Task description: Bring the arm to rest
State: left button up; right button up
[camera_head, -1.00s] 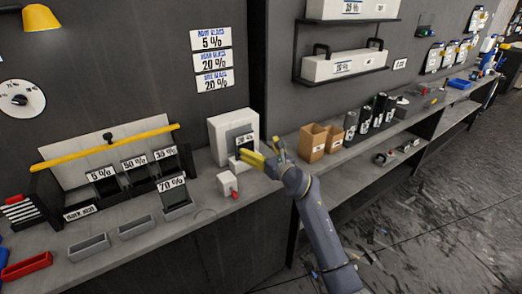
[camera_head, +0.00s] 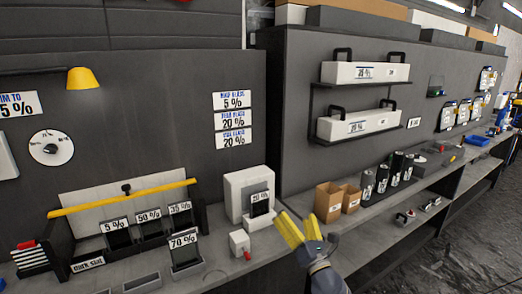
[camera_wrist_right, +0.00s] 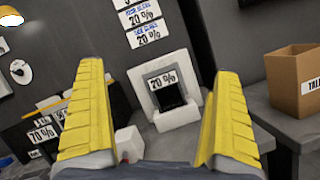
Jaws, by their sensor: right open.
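My right gripper (camera_head: 300,232) is open and empty, with yellow fingers, above the front of the workbench in the head view. In the right wrist view its two yellow fingers (camera_wrist_right: 158,115) stand wide apart with nothing between them. My left gripper is not in view.
Cardboard boxes (camera_head: 328,202) and several dark bottles (camera_head: 382,181) stand right of the gripper. A small white block with a red knob (camera_head: 240,242) is to its left. A rack with a yellow bar (camera_head: 125,197) holds labelled samples. Wall shelves (camera_head: 360,108) hang above.

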jog(key=s+d+f+m+g+h, duration=0.2)
jog(key=s+d+f+m+h, duration=0.3)
jog(key=s+d+m+h, duration=0.5)
jog(key=s+d+f+m+g+h, duration=0.1)
jog(key=s+d+f+m+h, duration=0.5)
jog(key=d+m, duration=0.4)
jog(key=s+f+m+g+y, duration=0.2)
jog(key=s+f+m+g, duration=0.25)
jog(key=s+f, duration=0.55)
jog(key=s+f+m+g+y, duration=0.25)
jog(key=s+f+g, duration=0.3)
jog(key=s, duration=0.95)
jog(key=s+a+f+g+y, duration=0.1)
jog(key=s+a+f+g, duration=0.15)
jog(key=f, duration=1.45)
jog(key=s+a+f+g+y, duration=0.2)
jog(key=a+f, duration=0.1)
jog(key=f, duration=1.4)
jog(key=s+f+m+g, duration=0.2)
jog(key=s+f+m, duration=0.1)
jog(key=s+f, duration=1.4)
jog(key=s+y, duration=0.1)
jog(key=s, duration=0.2)
jog(key=shift+f, duration=0.3)
